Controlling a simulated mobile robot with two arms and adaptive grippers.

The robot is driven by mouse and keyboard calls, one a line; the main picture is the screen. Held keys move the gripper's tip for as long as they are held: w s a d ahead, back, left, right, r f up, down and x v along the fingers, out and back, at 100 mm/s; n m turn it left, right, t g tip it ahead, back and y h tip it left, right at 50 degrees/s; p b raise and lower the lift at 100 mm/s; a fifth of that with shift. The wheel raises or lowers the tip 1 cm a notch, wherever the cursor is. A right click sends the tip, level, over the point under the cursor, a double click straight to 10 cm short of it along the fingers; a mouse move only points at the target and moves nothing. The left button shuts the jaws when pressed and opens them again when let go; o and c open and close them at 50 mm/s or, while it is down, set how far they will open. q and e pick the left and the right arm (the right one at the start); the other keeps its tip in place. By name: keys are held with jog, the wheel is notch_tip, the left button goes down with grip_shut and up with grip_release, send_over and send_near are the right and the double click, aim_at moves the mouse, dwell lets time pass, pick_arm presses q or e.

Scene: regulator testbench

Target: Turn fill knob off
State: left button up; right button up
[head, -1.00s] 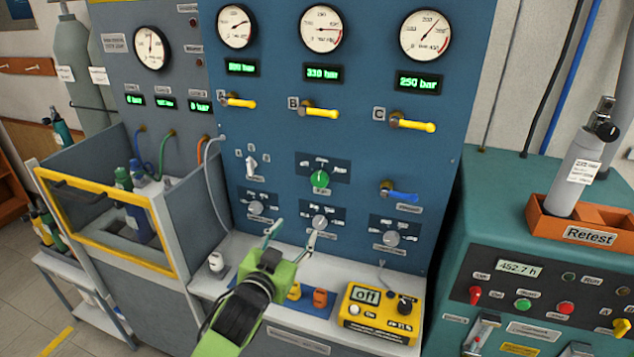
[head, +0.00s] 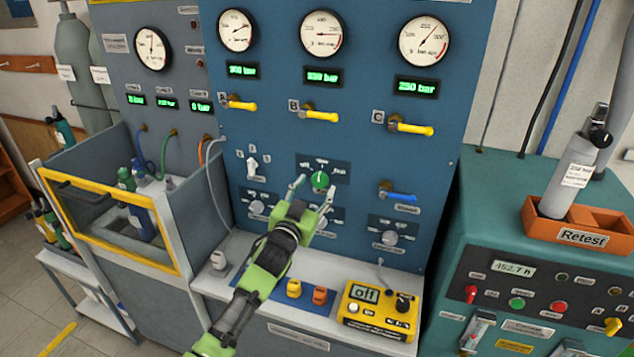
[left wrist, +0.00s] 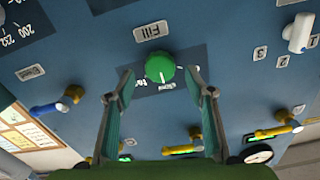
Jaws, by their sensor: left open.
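The round green fill knob (head: 320,180) is on the blue panel, below the middle yellow lever. In the left wrist view, which shows the panel upside down, the knob (left wrist: 160,67) is beside a "Fill" label (left wrist: 151,31). A white mark on it points toward smaller lettering, probably "Slow". My left gripper (head: 313,188) is open in front of the panel, just below the knob. In the left wrist view, the left gripper's fingers (left wrist: 167,86) are spread wide, with the knob between and just beyond their tips. Contact with it is not visible. My right gripper is not in view.
A white switch (head: 252,166) is left of the knob and a blue lever (head: 398,195) right of it. Grey knobs (head: 257,208) sit below. Yellow levers (head: 320,115) stick out above. A yellow meter (head: 378,309) stands on the ledge.

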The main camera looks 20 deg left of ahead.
aim_at(320, 180)
pick_arm(q)
jog(key=shift+w, duration=1.15)
jog(key=c, duration=1.1)
jog(key=shift+n, duration=0.3)
jog(key=n, duration=0.5)
jog(key=shift+p, duration=0.3)
jog(key=n, duration=0.6)
jog(key=shift+a, duration=0.1)
jog(key=shift+n, duration=0.3)
